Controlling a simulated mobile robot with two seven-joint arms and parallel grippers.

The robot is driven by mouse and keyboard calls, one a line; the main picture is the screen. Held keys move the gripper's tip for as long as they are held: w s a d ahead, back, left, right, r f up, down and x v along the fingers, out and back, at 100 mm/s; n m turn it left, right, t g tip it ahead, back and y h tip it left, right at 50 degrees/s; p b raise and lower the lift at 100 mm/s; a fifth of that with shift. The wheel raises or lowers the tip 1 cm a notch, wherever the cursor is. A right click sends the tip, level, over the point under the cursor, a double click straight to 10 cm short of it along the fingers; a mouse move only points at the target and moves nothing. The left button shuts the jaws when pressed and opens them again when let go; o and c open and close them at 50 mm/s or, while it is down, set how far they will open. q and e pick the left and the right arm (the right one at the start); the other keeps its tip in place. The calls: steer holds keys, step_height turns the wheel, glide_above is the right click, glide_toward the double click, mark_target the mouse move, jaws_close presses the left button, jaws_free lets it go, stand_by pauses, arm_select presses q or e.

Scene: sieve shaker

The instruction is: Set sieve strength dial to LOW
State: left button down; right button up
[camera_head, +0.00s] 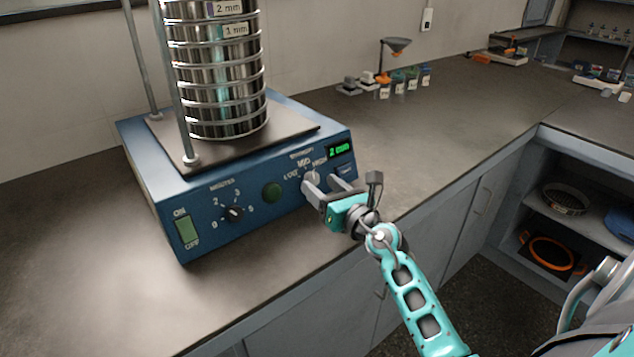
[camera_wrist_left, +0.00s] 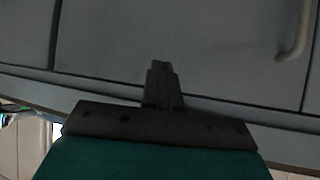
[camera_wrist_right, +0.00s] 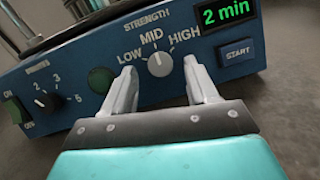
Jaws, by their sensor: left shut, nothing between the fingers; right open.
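The blue sieve shaker (camera_head: 185,212) stands on the bench with a stack of metal sieves (camera_head: 215,75) on top. Its strength dial (camera_wrist_right: 160,62) is a pale knob under the labels LOW, MID and HIGH; its white mark points up at MID. My right gripper (camera_wrist_right: 160,78) is open, its fingertips in front of the panel, one left and one right of the dial in the right wrist view. In the head view my right gripper (camera_head: 325,182) partly covers the dial. My left gripper (camera_wrist_left: 160,70) is shut and empty, facing cabinet fronts.
The panel also has a minutes dial (camera_wrist_right: 46,100), a green round button (camera_wrist_right: 100,80), a START button (camera_wrist_right: 235,53) and a display (camera_wrist_right: 225,12) reading 2 min. Small jars (camera_head: 398,80) and a funnel stand (camera_head: 395,47) are farther back. The bench front left is clear.

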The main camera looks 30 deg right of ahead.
mark_target(312, 178)
steer(key=shift+w, duration=1.35)
steer(key=c, duration=1)
